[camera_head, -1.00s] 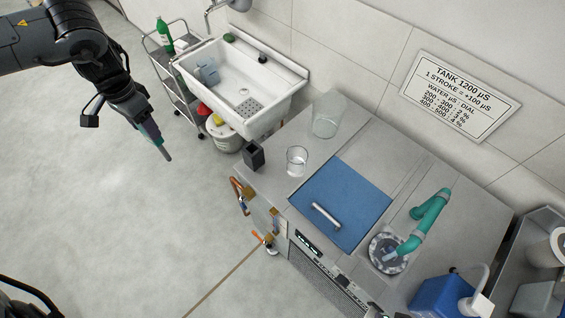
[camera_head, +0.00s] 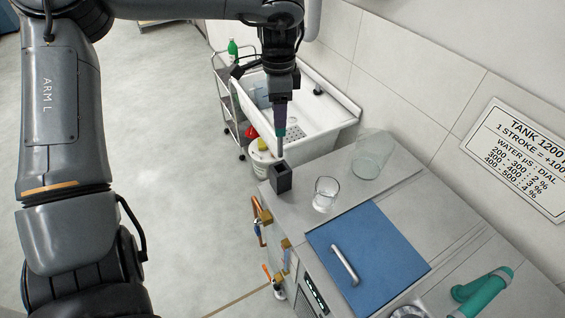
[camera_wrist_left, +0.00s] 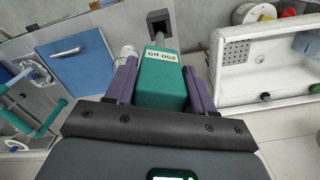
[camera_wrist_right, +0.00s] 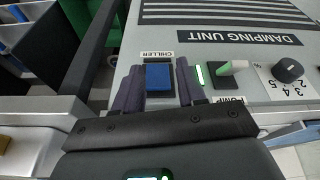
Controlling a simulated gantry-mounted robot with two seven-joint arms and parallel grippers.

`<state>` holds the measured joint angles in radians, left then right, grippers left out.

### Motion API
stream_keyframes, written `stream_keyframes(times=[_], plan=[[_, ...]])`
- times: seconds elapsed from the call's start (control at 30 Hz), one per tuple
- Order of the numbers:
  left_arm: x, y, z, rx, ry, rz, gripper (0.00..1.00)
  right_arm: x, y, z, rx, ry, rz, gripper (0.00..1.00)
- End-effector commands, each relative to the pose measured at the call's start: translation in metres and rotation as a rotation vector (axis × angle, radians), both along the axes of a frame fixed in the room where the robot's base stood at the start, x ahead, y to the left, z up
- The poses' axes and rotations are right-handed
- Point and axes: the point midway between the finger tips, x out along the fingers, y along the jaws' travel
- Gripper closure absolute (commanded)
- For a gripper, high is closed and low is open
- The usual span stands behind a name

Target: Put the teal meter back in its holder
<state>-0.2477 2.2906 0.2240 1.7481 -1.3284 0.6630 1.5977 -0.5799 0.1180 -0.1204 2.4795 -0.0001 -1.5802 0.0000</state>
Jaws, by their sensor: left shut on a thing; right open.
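The teal meter (camera_wrist_left: 162,78) is in my left gripper (camera_wrist_left: 160,85), between its two purple fingers, with a pale label on its face. Its grey probe points away from the gripper toward the dark square holder (camera_wrist_left: 159,20). In the head view the holder (camera_head: 281,178) stands at the counter's left corner, and my left gripper (camera_head: 281,112) is above it with the meter's teal end (camera_head: 281,132) pointing down. A gap shows between meter and holder. My right gripper (camera_wrist_right: 158,90) is open, with a blue CHILLER switch (camera_wrist_right: 159,78) seen between its fingers.
A glass beaker (camera_head: 326,193) and a larger clear jar (camera_head: 370,157) stand right of the holder. A blue lid (camera_head: 385,250) with a bar handle covers part of the counter. A white sink (camera_head: 320,110) is behind. The right wrist view shows a panel with a dial (camera_wrist_right: 288,69).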

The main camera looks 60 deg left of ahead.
Motion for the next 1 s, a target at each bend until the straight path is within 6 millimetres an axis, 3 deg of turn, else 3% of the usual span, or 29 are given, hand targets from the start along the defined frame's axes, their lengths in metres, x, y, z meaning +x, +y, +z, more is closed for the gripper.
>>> stream_keyframes(times=[0.1, 0.33, 0.77, 1.0], plan=[[-0.001, 0.0, -0.033, -0.003, 0.003, -0.001, 0.8, 0.0, 0.0, -0.007, -0.001, -0.001, 0.001, 0.6], [-0.001, 0.0, -0.08, -0.002, 0.004, 0.001, 0.8, 0.0, -0.001, -0.015, -0.003, 0.0, 0.002, 0.6], [-0.001, 0.0, -0.11, -0.001, 0.003, 0.001, 0.8, 0.0, -0.001, -0.019, -0.004, -0.001, 0.002, 0.6], [-0.001, 0.0, -0.141, -0.001, 0.003, 0.001, 0.8, 0.0, -0.001, -0.025, -0.004, -0.001, 0.002, 0.6]])
